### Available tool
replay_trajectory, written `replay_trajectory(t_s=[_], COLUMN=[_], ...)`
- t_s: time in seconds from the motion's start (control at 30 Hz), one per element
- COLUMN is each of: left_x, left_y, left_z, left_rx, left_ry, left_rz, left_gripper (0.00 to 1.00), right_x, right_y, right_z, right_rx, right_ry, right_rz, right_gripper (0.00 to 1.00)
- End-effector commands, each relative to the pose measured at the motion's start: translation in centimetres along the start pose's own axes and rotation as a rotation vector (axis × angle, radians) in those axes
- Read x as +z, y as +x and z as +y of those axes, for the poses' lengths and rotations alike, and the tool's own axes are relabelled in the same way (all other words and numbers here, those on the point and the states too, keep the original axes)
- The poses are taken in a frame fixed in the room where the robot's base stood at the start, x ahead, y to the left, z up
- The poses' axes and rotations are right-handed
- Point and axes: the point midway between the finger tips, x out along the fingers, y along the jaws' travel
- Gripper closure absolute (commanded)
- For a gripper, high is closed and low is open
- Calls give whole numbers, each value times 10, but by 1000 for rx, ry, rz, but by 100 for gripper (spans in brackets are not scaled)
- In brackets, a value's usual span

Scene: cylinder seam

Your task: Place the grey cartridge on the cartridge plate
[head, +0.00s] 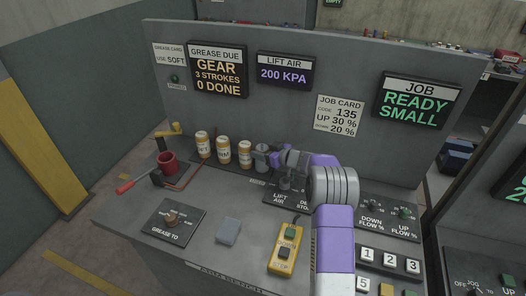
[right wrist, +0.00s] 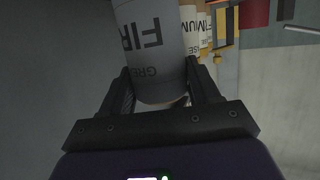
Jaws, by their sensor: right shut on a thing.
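The grey cartridge (head: 261,156) stands upright at the right end of the row of cartridges in the head view. In the right wrist view its large grey body with dark lettering (right wrist: 155,45) fills the space between the fingers. My right gripper (head: 273,160) is shut on it, one finger on each side. A dark strip (head: 228,173) lies under the row, with a small label at its right end; I cannot tell whether this is the cartridge plate. The gripper and arm hide part of the desk behind them. My left gripper is not in view.
Several orange-and-white cartridges (head: 223,150) stand close to the left of the grey one. A red cup (head: 168,164) and a red-handled tool (head: 135,181) are further left. A grey block (head: 228,231) and a yellow pendant (head: 286,247) lie in front. The upright panel (head: 300,110) stands behind.

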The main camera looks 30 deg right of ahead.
Motion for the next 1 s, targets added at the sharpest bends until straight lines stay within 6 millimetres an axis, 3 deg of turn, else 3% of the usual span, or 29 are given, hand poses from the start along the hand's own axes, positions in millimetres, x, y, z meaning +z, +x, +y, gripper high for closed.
replay_trajectory(t_s=[0.4,0.43,0.6,0.87,1.0], left_x=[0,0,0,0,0], left_y=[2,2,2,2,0], left_z=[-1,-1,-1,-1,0], left_rx=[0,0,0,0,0], left_ry=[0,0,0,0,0], left_rz=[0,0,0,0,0], left_gripper=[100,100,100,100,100], right_x=[14,16,18,18,8], right_y=[4,4,4,4,1], right_z=[-1,-2,-1,-1,-1], right_rx=[-3,-3,-2,-1,-1], right_ry=[4,6,7,7,5], right_rz=[-6,-10,-12,-14,-12], right_gripper=[81,38,13,13,13])
